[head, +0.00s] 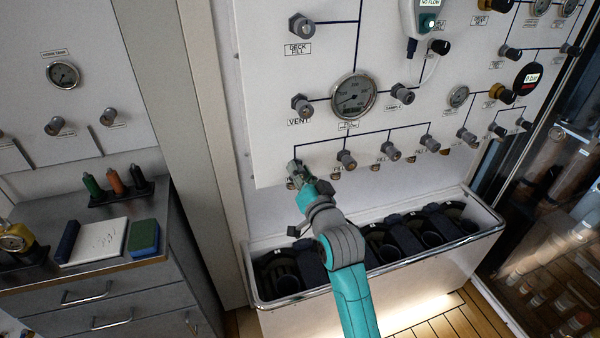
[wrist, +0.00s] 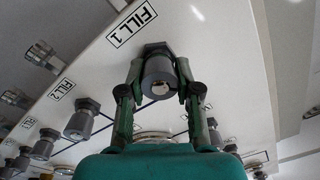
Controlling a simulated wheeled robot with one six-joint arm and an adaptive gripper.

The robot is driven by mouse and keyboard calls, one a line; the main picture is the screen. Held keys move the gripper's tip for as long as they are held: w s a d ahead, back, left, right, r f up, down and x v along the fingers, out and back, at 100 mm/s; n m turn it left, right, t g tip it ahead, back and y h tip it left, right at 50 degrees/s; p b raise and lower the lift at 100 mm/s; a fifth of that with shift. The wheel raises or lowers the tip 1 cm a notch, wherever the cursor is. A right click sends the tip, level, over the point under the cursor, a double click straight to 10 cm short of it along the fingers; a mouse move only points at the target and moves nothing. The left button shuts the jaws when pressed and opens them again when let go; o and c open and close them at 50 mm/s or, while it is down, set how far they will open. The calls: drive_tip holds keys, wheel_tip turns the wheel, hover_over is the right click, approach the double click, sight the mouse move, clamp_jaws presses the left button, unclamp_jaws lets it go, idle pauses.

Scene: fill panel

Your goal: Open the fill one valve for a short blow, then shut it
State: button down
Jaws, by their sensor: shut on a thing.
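The fill one valve knob (wrist: 160,76) is a grey cylinder beside the label FILL 1 (wrist: 132,25) in the wrist view. My gripper (wrist: 160,92) has one finger on each side of this knob and is shut on it. In the head view my gripper (head: 297,177) is at the lower left of the white panel (head: 270,110), at the left end of the fill row, and largely hides the knob. How far the valve is turned cannot be told.
Several similar fill valves, the nearest FILL 2 (wrist: 82,119), continue along the row. A large gauge (head: 353,97) and the vent valve (head: 301,106) sit above. A trough of dark cylinders (head: 485,230) stands below the panel. A bench with a blue-green sponge (head: 144,237) is at left.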

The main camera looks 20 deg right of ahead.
drive_tip(key=m, duration=0.4)
drive_tip(key=shift+m, duration=0.4)
drive_tip(key=shift+d+f+m+h, duration=0.1)
drive_tip(key=shift+m+h, duration=0.2)
drive_tip(key=shift+m, duration=1.5)
drive_tip(key=c, duration=0.8)
unclamp_jaws()
drive_tip(key=shift+s, duration=0.1)
drive_tip(key=s, duration=1.1)
drive_tip(key=shift+s+f, duration=0.35)
